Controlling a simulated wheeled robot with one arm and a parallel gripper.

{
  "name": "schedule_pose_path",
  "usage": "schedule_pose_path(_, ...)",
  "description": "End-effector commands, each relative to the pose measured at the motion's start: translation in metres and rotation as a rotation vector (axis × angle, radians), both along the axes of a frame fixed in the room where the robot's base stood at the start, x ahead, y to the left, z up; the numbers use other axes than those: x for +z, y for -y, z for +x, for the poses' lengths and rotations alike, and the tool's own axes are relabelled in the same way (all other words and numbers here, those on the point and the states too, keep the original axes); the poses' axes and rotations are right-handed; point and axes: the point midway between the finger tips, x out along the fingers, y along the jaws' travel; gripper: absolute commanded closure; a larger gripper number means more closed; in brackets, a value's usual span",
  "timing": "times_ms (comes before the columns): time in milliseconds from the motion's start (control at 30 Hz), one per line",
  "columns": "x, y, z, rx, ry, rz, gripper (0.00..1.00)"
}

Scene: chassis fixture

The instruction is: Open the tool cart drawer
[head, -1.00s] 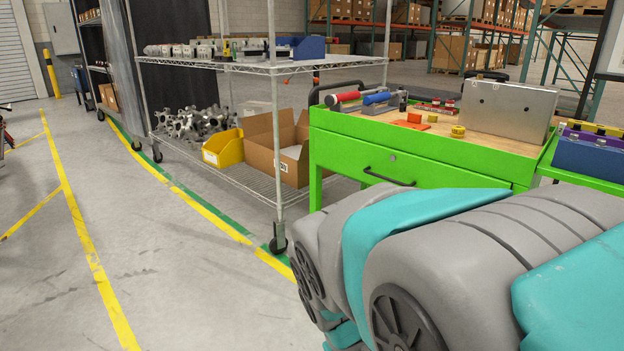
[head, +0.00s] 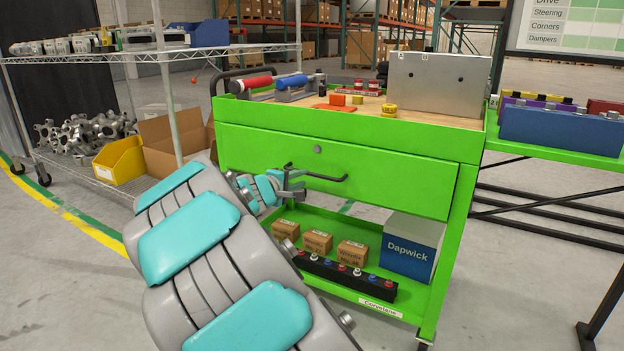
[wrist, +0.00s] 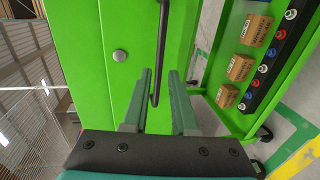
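The green tool cart (head: 455,255) stands ahead of me, with its drawer (head: 390,182) looking shut flush in the front. A dark bar handle (head: 325,178) runs across the drawer front below a round lock (head: 318,149). My gripper (head: 292,183) is at the left part of the handle. In the wrist view the drawer front (wrist: 95,55) is turned on its side, and the handle (wrist: 159,60) reaches down between the two spread fingers of my gripper (wrist: 168,85). The fingers are apart, with a gap on both sides of the handle.
The cart's lower shelf holds small cardboard boxes (head: 318,241), a black strip with colored knobs (head: 345,275) and a blue-white Dapwick box (head: 410,247). A metal case (head: 437,83) and tools lie on top. A wire shelf (head: 110,190) stands left, a green table (head: 560,150) right.

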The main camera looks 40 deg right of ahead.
Motion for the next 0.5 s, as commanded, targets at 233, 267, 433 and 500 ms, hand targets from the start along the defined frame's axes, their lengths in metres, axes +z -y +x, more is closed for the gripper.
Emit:
schedule_pose_path(233, -0.007, 0.035, 0.013, -0.004, 0.0, 0.001, 0.74)
schedule_pose_path(267, -0.008, 0.039, 0.014, -0.004, 0.0, 0.001, 0.74)
schedule_pose_path(433, -0.012, 0.057, 0.022, -0.004, 0.0, 0.002, 0.74)
schedule_pose_path(500, -0.013, 0.061, 0.023, -0.004, 0.0, 0.001, 0.74)
